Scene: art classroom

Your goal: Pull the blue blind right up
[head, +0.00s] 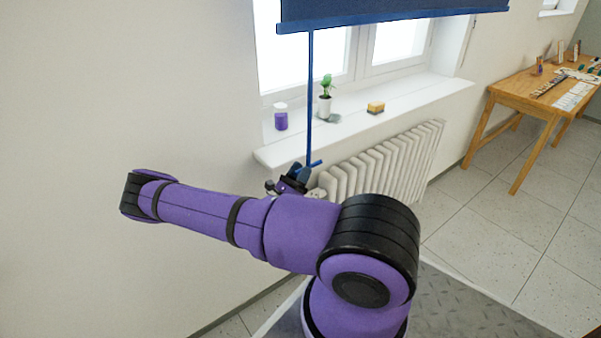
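The blue blind (390,12) hangs across the upper part of the window, and its top is out of the picture. Its lower edge is well above the sill, with bright glass showing below. A straight blue pull rod or cord (310,95) runs down from the blind past the sill's front edge. At its lower end is a short slanted blue handle (316,163). My gripper (292,181), dark and small, is at this handle, below the sill. My own purple arm partly hides it, and I cannot tell whether its fingers are closed on the handle.
A white radiator (390,163) stands below the sill, close to my gripper. A wooden table (520,88) with art supplies is at right. Tiled floor between is clear.

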